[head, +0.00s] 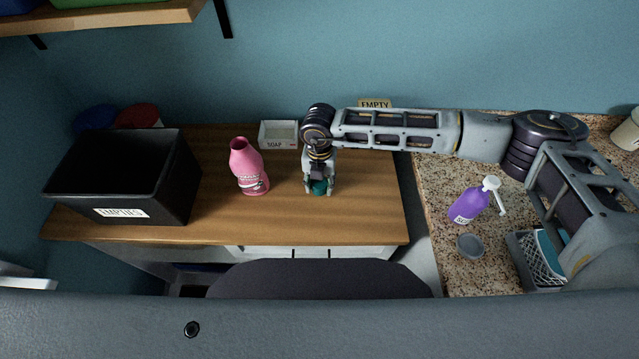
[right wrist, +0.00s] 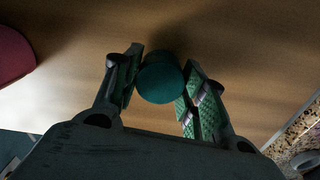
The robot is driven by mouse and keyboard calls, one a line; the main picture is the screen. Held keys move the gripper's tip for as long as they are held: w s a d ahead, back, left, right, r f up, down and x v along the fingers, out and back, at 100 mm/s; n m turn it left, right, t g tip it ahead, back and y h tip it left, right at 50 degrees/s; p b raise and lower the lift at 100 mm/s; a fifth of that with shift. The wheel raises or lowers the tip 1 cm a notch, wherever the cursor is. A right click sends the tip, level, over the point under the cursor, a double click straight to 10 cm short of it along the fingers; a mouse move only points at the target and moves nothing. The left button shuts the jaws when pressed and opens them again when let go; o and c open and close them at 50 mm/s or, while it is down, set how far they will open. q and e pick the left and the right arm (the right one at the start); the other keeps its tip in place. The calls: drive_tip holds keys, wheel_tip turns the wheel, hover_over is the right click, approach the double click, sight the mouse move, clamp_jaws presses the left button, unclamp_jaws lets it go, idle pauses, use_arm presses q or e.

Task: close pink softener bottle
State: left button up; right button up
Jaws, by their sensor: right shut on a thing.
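The pink softener bottle (head: 247,168) stands upright on the wooden counter in the head view, with its neck open and no cap on it. Part of its pink side shows at the left edge of the right wrist view (right wrist: 12,55). My right gripper (head: 318,188) is to the right of the bottle, pointing down at the counter. It is shut on a teal cap (right wrist: 161,82), held between both fingertips. The cap (head: 319,187) is low, at or just above the wood; I cannot tell whether it touches. My left gripper is not in view.
A black bin (head: 122,178) labelled EMPTIES stands left of the bottle. A SOAP box (head: 278,134) is behind it. Wood in front of the bottle is clear.

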sight(319, 182)
drive_tip(key=shift+r, duration=0.15)
drive_tip(key=shift+r+b, duration=1.15)
drive_tip(key=shift+r, duration=3.75)
